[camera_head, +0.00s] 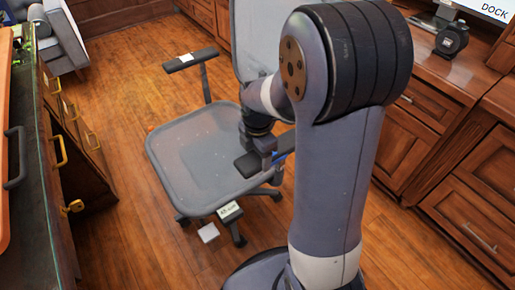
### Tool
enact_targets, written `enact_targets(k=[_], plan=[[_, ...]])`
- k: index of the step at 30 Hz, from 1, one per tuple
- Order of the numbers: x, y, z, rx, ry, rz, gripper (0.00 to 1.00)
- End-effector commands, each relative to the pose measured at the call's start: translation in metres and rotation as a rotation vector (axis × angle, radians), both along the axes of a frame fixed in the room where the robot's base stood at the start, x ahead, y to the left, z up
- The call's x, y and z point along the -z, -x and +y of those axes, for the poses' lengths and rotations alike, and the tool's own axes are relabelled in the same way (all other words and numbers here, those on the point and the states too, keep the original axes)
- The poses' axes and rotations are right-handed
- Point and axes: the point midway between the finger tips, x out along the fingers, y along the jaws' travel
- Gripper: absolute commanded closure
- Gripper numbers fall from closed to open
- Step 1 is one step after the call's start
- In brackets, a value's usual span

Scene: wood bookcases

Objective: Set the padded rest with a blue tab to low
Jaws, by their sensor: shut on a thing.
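A grey office chair has a flat seat (200,165) and two dark armrests. The padded rest with a blue tab (246,165) is on the right side of the chair. Its blue tab shows at its right end, partly behind my arm. My gripper (262,150) points down and is shut on this rest; the fingertips are partly hidden. The rest sits close above the seat's right edge. The other padded rest (193,61), with a white tab, stands clearly higher on its post at the left.
A labelled tag (229,211) is at the seat's front edge, and a white square (208,233) lies near the chair base. Wood cabinets (475,195) line the right; a counter with drawers (75,130) stands left.

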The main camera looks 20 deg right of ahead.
Motion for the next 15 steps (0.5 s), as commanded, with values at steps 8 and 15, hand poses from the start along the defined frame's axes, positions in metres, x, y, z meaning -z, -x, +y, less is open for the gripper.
enact_targets(k=[8, 15], plan=[[0.025, 0.000, 0.000, 0.000, 0.000, 0.000, 0.77], [0.025, 0.001, 0.000, 0.000, 0.000, 0.002, 0.33]])
